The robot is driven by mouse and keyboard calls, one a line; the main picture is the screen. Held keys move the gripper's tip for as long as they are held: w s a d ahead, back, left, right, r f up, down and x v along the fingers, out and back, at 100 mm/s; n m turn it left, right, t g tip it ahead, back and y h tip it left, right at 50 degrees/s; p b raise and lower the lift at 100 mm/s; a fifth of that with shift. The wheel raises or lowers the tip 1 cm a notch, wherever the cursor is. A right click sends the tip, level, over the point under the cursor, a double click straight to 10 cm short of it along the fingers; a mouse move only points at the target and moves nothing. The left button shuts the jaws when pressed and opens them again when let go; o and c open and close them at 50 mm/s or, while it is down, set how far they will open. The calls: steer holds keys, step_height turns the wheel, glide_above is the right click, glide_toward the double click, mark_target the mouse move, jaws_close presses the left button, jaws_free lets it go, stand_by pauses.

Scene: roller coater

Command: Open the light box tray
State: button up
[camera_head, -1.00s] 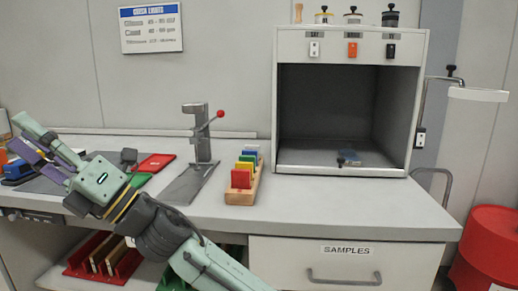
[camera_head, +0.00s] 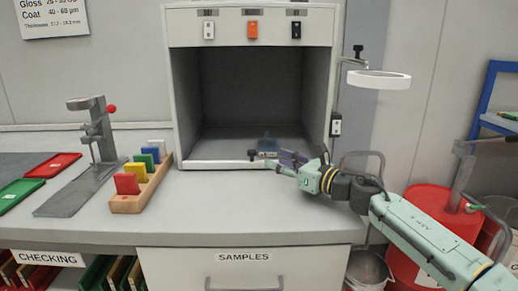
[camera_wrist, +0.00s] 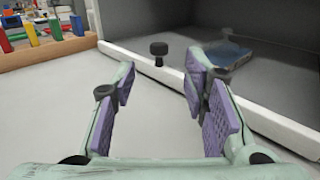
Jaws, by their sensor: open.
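The light box (camera_head: 182,110) stands on the bench, open at the front with a dark interior. The light box tray (camera_head: 215,164) lies at its floor, with a pale front edge that also shows in the wrist view (camera_wrist: 125,54). A small black knob (camera_head: 252,154) sits at this edge; it shows ahead of my fingers in the wrist view (camera_wrist: 159,48). My gripper (camera_head: 284,161) is at the right part of the box front. In the wrist view my gripper (camera_wrist: 158,82) is open and empty, its purple pads apart, and does not touch the knob.
A blue item (camera_wrist: 229,54) lies inside the box. A wooden rack (camera_head: 128,202) of coloured panels and a grey stand (camera_head: 98,140) are to the left. A ring lamp (camera_head: 379,79) is at the right. The bench before the box is clear. A samples drawer (camera_head: 245,269) is below.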

mark_target(255, 153)
steer(key=p+x, duration=0.2)
steer(key=x, duration=0.7)
steer(key=shift+w+a+r+p, duration=0.1)
steer(key=shift+a+p, duration=0.1)
steer(key=shift+p, duration=0.15)
steer(key=shift+w+a, duration=0.45)
steer(key=shift+c, duration=0.2)
jaws_close()
